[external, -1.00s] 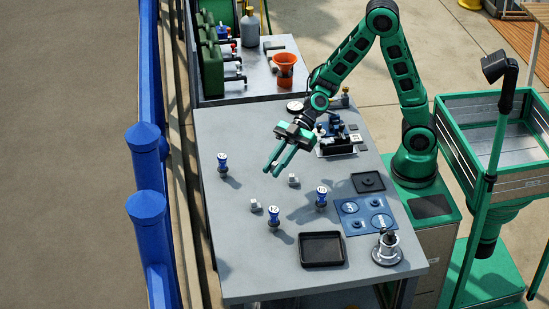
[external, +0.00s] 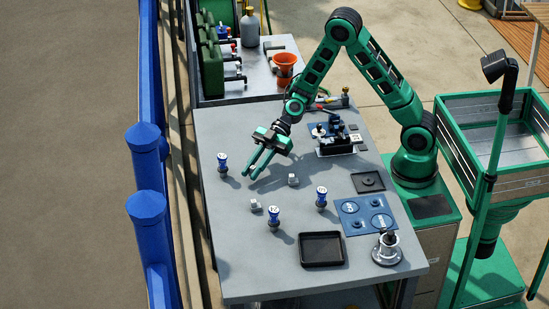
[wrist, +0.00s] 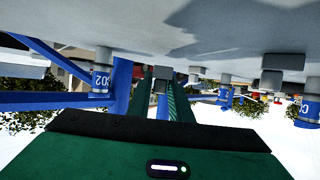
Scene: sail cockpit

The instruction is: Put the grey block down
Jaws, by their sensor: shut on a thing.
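My gripper (external: 247,175) is above the grey table's left half, its fingers pointing down and toward the left front. In the wrist view, a small grey block (wrist: 161,80) sits between the fingertips, and the fingers are shut on it. In the external view this block is hard to make out at the tips. The wrist picture shows the table top along its upper edge, and I cannot tell how large the gap under the block is. Two other grey blocks stand on the table, one (external: 293,180) right of my fingers and one (external: 256,205) in front of them.
Blue-and-white cylinders stand at left (external: 222,165), front (external: 274,217) and right (external: 321,198). A black tray (external: 321,263) lies at the front, beside a blue mat (external: 350,222) and a small dark tray (external: 368,182). Bare table (external: 225,215) shows at the left.

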